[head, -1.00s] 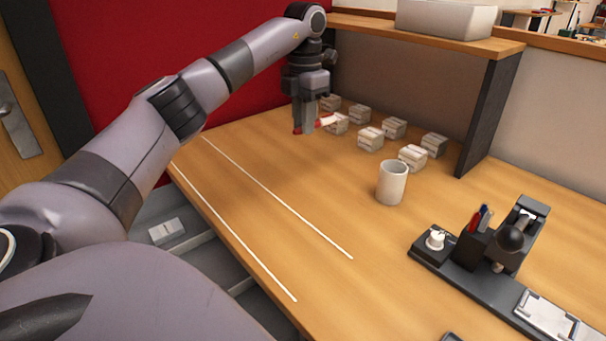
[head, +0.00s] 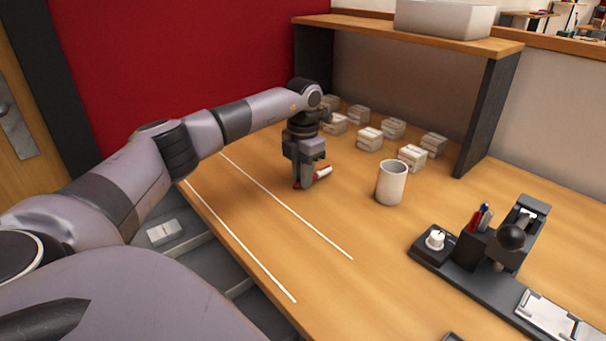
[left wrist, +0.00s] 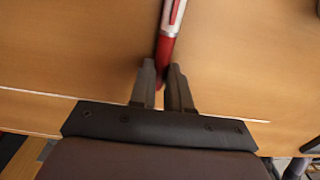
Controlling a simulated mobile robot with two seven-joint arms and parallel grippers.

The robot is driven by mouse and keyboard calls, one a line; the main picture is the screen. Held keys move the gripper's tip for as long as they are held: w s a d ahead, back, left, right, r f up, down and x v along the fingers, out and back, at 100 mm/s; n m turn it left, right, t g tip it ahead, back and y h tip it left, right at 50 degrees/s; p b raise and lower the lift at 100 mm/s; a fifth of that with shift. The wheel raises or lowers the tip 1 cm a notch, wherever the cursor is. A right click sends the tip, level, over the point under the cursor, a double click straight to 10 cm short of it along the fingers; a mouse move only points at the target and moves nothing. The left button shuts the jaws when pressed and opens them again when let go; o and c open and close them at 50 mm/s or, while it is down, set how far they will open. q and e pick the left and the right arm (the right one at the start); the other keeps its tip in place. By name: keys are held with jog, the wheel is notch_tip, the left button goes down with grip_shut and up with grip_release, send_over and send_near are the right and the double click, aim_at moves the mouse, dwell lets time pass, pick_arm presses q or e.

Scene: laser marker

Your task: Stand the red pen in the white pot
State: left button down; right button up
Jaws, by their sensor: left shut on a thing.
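The white pot (head: 391,184) stands upright on the wooden table, right of my left gripper (head: 303,184) in the head view. My left gripper is shut on the red pen (head: 323,171), which has a red body and a white-silver band. The pen lies close to level and sticks out to the right, toward the pot but apart from it. In the left wrist view the pen (left wrist: 171,28) runs up from between the fingertips (left wrist: 162,72); part of it is hidden by the fingers. My right gripper is not in view.
Several small pale boxes (head: 369,139) stand behind the pot under a wooden shelf (head: 420,32). At the right are a black holder (head: 472,247) with pens and a dark device (head: 512,238). The table between gripper and pot is clear. White lines mark the left side.

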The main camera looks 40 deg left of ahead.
pick_arm(q)
jog(key=c, duration=1.1)
grip_release()
jog(key=shift+f, duration=0.15)
